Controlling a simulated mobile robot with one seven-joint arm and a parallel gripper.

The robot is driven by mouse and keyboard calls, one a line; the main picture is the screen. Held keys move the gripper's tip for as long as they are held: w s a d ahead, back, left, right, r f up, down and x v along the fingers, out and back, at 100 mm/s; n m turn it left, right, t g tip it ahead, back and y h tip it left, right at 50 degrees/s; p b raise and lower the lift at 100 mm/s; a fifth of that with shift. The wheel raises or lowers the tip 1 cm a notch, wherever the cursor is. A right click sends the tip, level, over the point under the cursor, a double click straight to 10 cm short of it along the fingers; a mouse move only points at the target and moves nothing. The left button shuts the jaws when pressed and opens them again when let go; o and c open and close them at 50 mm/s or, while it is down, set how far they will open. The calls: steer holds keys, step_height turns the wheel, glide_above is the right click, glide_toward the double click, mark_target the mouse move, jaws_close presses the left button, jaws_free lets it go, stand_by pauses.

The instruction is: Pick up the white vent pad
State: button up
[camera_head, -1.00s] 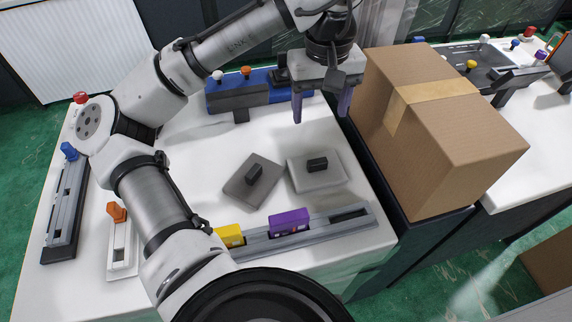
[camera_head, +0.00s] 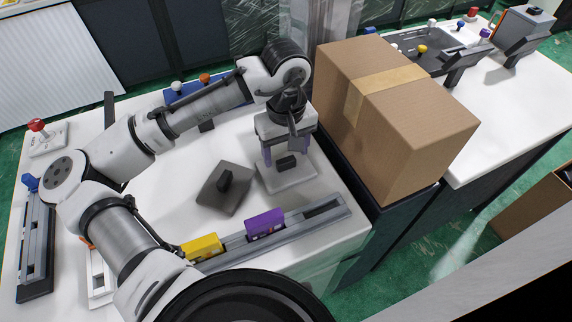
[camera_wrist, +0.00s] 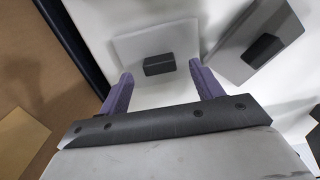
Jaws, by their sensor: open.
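The white vent pad (camera_head: 289,178) is a flat, pale square plate with a small black block handle (camera_head: 285,163) on top. It lies on the white table, to the right of a similar dark grey pad (camera_head: 222,190). My gripper (camera_head: 283,160) is open and empty, pointing down over the white pad, with purple fingers. In the wrist view the white pad (camera_wrist: 128,50) and its black handle (camera_wrist: 159,65) show just beyond the two fingertips (camera_wrist: 160,82). The handle lines up with the gap between them, and I see no contact. The dark grey pad (camera_wrist: 232,52) is at the upper right there.
A large cardboard box (camera_head: 400,125) stands close to the right of my gripper. A grey rail (camera_head: 318,212) holding a yellow block (camera_head: 202,247) and a purple block (camera_head: 264,223) runs along the table front. A blue unit (camera_head: 190,93) sits behind.

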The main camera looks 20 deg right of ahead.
step_height(320, 180, down, 2)
steer(key=shift+c, duration=0.2)
steer(key=c, duration=1)
steer(key=shift+r, duration=0.2)
